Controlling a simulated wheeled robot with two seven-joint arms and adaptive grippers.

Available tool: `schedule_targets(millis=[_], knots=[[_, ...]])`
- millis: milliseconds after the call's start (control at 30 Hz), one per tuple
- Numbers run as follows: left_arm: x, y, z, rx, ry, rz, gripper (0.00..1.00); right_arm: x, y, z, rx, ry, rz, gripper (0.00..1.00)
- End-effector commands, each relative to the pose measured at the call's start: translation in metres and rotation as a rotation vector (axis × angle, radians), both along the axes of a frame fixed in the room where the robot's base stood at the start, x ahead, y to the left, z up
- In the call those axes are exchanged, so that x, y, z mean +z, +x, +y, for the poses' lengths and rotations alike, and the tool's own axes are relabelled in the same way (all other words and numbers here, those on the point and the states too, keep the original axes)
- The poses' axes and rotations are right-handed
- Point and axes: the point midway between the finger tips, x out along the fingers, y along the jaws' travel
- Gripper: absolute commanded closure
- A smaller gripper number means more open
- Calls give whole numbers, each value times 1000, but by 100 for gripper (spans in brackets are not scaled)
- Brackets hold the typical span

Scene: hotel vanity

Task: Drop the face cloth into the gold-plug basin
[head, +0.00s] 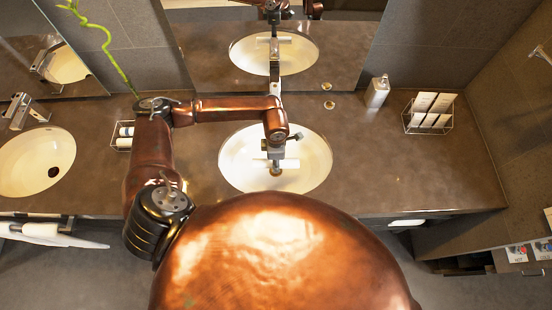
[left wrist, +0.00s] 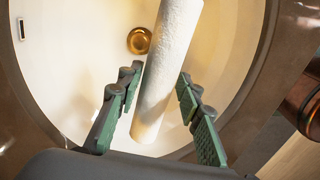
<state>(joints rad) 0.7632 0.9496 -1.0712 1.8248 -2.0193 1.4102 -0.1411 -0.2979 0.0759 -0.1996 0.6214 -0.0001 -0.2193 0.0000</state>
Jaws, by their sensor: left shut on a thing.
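The face cloth is a white roll (left wrist: 168,65). My left gripper (left wrist: 158,78) is shut on it, with a green-padded finger on each side. In the head view the cloth (head: 290,163) shows as a small white bar below the gripper (head: 277,155), over the middle basin. This white oval basin (head: 236,165) has a gold plug (left wrist: 139,40), which shows just left of the cloth in the left wrist view. The cloth appears to be held above the basin floor; the exact height is hard to tell. My right gripper is not in view.
Another basin (head: 30,170) with a dark drain is at the left. A faucet (head: 275,75) stands behind the middle basin. A soap dispenser (head: 377,92) and a wire rack of cards (head: 430,112) stand to the right. Rolled cloths (head: 124,135) sit in a rack behind my left arm.

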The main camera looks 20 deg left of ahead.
Motion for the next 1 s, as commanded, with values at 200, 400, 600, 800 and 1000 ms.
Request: schedule_targets(millis=[200, 400, 600, 800, 1000], knots=[[-35, -1, 0, 0, 1, 3, 90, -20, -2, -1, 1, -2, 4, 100], [-55, -1, 0, -1, -1, 2, 90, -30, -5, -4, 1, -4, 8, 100], [-63, 0, 0, -2, 1, 0, 90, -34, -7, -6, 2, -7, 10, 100], [-63, 0, 0, -2, 1, 0, 90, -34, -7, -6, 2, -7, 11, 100], [-63, 0, 0, -1, 1, 0, 60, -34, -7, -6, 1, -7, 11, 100]])
